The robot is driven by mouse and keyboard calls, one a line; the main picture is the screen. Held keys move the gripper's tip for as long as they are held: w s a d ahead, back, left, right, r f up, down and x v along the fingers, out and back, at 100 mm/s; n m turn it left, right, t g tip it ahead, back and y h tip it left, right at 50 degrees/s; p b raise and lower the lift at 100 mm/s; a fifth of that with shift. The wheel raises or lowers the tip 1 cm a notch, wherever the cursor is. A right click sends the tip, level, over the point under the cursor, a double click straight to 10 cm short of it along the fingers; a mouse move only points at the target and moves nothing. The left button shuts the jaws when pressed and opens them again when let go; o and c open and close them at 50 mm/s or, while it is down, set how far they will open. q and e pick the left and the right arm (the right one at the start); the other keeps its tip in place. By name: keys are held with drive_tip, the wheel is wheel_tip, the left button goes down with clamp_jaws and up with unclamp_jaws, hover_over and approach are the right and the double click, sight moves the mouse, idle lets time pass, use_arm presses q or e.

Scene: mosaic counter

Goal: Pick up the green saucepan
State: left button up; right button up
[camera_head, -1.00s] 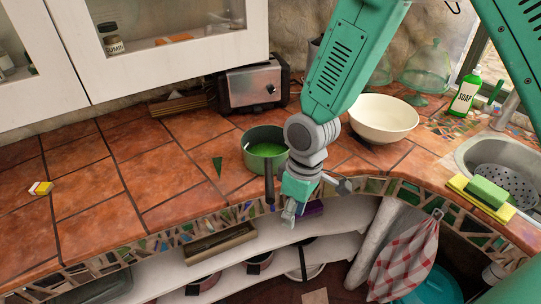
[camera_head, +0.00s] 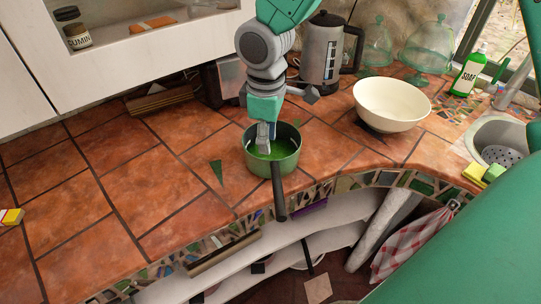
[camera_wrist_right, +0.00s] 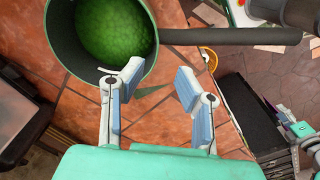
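The green saucepan (camera_head: 272,163) stands on the tiled counter near its front edge, with its dark handle (camera_head: 278,195) pointing toward the front edge. Something bright green is inside it. In the right wrist view the saucepan (camera_wrist_right: 62,40) is at the upper left, its handle (camera_wrist_right: 235,36) running right. My right gripper (camera_head: 284,116) is open and above the saucepan; one finger overlaps the pan's opening in the head view. In the wrist view its open fingers (camera_wrist_right: 157,74) show empty, one over the pan's rim and one outside. Contact cannot be told. My left gripper is not in view.
A cream bowl (camera_head: 391,104) stands right of the saucepan, with a metal kettle (camera_head: 320,52) behind. A toaster (camera_head: 228,80) is partly hidden by my arm. A soap bottle (camera_head: 467,73) and sink (camera_head: 499,135) are at the right. The counter's left part is mostly clear.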

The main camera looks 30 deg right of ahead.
sight(276, 162)
drive_tip(key=f, duration=0.3)
drive_tip(key=d+f, duration=0.1)
drive_tip(key=f, duration=0.1)
drive_tip(key=d+f, duration=0.1)
drive_tip(key=f, duration=0.2)
drive_tip(key=shift+s+d+f, duration=0.1)
drive_tip(key=shift+d+f, duration=0.05)
drive_tip(key=shift+f, duration=0.15)
drive_tip(key=shift+a+f, duration=0.35)
drive_tip(key=shift+f, duration=0.3)
drive_tip(key=shift+a+f, duration=0.3)
drive_tip(key=shift+f, duration=0.3)
drive_tip(key=shift+a+r, duration=0.1)
drive_tip(key=shift+a, duration=0.45)
drive_tip(key=shift+c, duration=1.2)
drive_tip(key=shift+d, duration=0.2)
clamp_jaws()
drive_tip(key=shift+d, duration=0.55)
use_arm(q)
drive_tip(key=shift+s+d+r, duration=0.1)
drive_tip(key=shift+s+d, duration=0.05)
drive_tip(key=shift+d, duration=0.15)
